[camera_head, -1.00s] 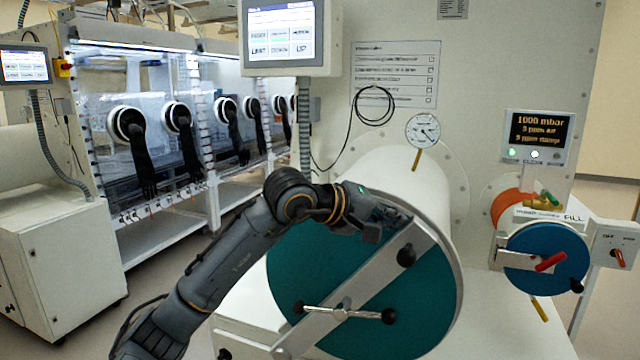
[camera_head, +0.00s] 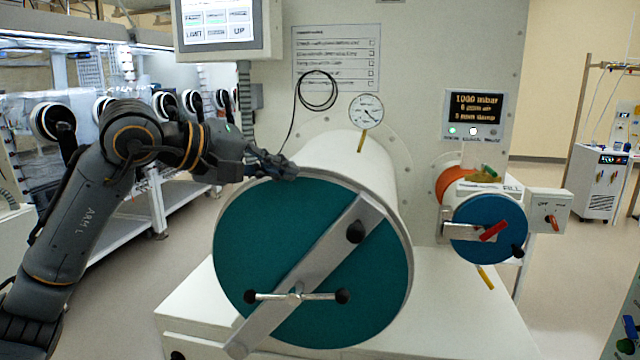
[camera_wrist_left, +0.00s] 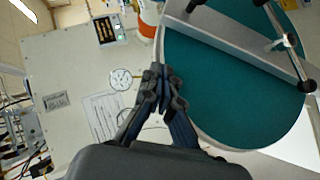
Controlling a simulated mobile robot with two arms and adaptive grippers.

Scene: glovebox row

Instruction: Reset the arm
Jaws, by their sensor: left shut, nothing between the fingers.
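My left arm comes in from the left in the head view, bent at the elbow and reaching to the right. My left gripper (camera_head: 282,168) is shut and empty, at the upper left rim of the large antechamber with the teal door (camera_head: 270,235). In the left wrist view the gripper's fingers (camera_wrist_left: 162,75) are together, with the teal door (camera_wrist_left: 230,90) to their right. I cannot tell whether the fingertips touch the antechamber. My right gripper is in neither view.
The large door has a slanted metal bar (camera_head: 305,270) and a T-handle (camera_head: 297,296). A small blue-doored antechamber (camera_head: 475,245) with a red handle stands to the right. A screen (camera_head: 225,22) hangs above my arm. Gloveboxes with black gloves stand at the back left.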

